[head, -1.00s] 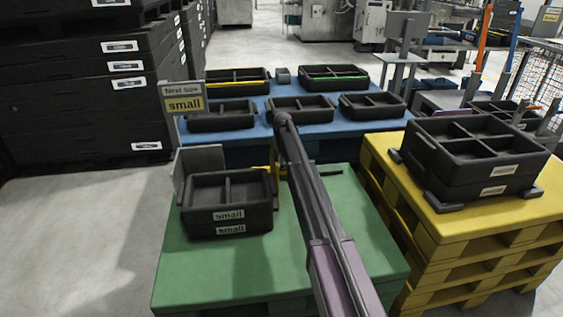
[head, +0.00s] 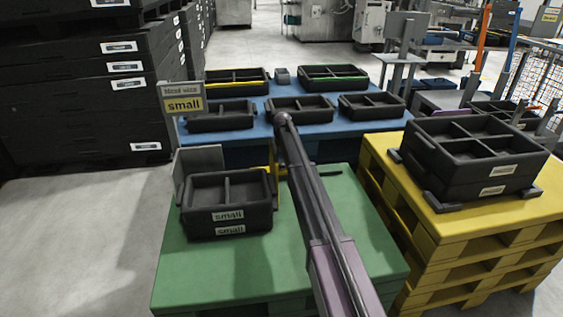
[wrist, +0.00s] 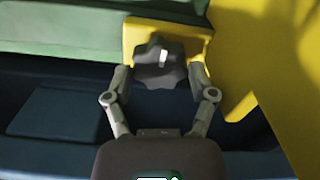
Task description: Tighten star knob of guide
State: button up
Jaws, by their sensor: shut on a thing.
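The star knob (wrist: 160,65) is black with rounded lobes and a pale mark on its face, seen in the wrist view. It sits against the yellow guide (wrist: 135,32). My gripper (wrist: 160,76) has one finger on each side of the knob and is shut on it. In the head view a small yellow part of the guide (head: 272,172) shows beside the stacked trays, and my arm hides the knob and the gripper there.
Black trays labelled small (head: 200,190) stand on the green pallet (head: 260,275), left of my arm. A sign reading small (head: 184,104) rises behind them. The blue table (head: 235,135) holds several black trays. A yellow pallet (head: 440,225) with stacked trays stands at the right.

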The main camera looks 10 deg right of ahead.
jog(key=shift+s, duration=0.1)
jog(key=o, duration=1)
jog(key=shift+o, duration=0.2)
